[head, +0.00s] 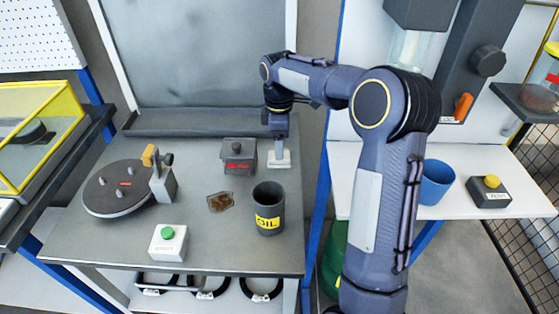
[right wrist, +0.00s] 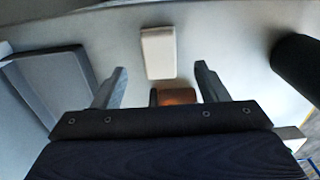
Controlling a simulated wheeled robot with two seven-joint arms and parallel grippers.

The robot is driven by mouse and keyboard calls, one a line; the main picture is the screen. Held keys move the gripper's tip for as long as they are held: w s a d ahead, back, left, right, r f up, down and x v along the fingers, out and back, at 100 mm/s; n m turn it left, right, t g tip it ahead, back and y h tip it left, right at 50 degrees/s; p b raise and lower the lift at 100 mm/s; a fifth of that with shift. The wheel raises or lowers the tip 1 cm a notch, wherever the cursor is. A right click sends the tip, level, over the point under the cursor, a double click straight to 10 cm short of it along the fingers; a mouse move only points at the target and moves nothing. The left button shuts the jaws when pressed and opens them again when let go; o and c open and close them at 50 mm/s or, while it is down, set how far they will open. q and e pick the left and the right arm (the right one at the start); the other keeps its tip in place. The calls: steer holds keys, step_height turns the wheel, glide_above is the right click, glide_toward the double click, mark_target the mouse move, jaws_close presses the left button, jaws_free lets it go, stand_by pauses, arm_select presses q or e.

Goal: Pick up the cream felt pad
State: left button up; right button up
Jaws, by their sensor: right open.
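The cream felt pad (head: 279,163) lies on the grey bench, right of the small dark grey box. It also shows in the right wrist view (right wrist: 158,52) as a pale block beyond the fingertips. My right gripper (head: 279,148) points down close over the pad in the head view and covers part of it. In the right wrist view my right gripper (right wrist: 157,80) is open, its two fingers apart with the pad between their lines. Nothing is held. My left gripper is not in view.
A dark oil cup (head: 268,209) stands in front of the pad. The dark grey box (head: 238,157) is close on its left.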

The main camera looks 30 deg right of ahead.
step_height(320, 180, down, 5)
steer(key=shift+r, duration=0.2)
steer(key=c, duration=1.3)
steer(key=shift+r, duration=0.15)
